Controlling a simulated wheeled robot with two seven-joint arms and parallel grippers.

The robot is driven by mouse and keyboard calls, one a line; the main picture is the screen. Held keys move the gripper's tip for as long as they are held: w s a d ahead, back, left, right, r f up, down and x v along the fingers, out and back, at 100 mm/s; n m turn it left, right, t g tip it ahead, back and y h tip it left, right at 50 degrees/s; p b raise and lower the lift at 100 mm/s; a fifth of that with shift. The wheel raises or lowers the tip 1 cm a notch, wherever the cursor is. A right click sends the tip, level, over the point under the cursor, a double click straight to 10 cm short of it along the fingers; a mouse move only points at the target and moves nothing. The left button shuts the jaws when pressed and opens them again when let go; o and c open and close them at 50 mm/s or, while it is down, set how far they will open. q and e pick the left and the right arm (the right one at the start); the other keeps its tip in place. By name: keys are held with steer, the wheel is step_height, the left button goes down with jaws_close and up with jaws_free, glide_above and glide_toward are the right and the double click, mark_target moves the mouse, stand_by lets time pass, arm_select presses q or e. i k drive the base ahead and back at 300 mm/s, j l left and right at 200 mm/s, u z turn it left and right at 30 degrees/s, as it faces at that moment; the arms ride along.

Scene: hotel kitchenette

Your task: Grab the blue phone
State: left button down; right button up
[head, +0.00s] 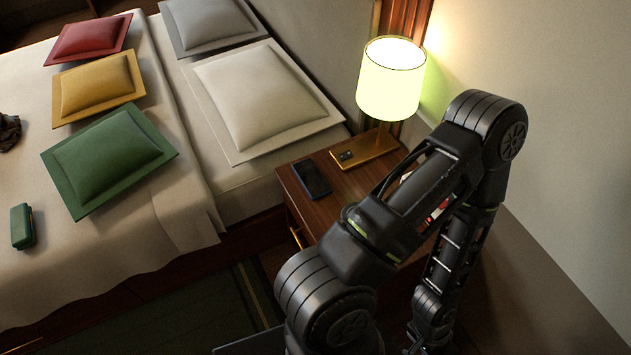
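My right arm rises from the bottom of the head view, bends at the upper right and comes down in front of the nightstand's right part. Its gripper is not clearly visible; the arm runs down to the bottom edge of the picture. My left gripper is not in view. Nothing touches the phone.
A lit lamp (390,85) stands on the nightstand behind the phone. A red and white item (437,212) is partly hidden by my arm. The bed (150,240) with several pillows is at the left, and a green case (22,226) lies on it. A wall borders the right.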

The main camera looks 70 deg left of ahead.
mark_target(313, 181)
steer(key=k+l+u, duration=0.1)
steer(key=k+l, duration=0.25)
steer(key=u, duration=2.1)
steer(key=i+j, duration=0.2)
steer(key=j, duration=0.15)
steer(key=i+j, duration=0.15)
steer(key=j, duration=0.25)
steer(key=i+j, duration=0.2)
steer(key=j, duration=0.15)
steer(key=i+j+z, duration=0.1)
steer(key=z, duration=0.2)
steer(key=j+z, duration=0.1)
steer(key=z, duration=1.45)
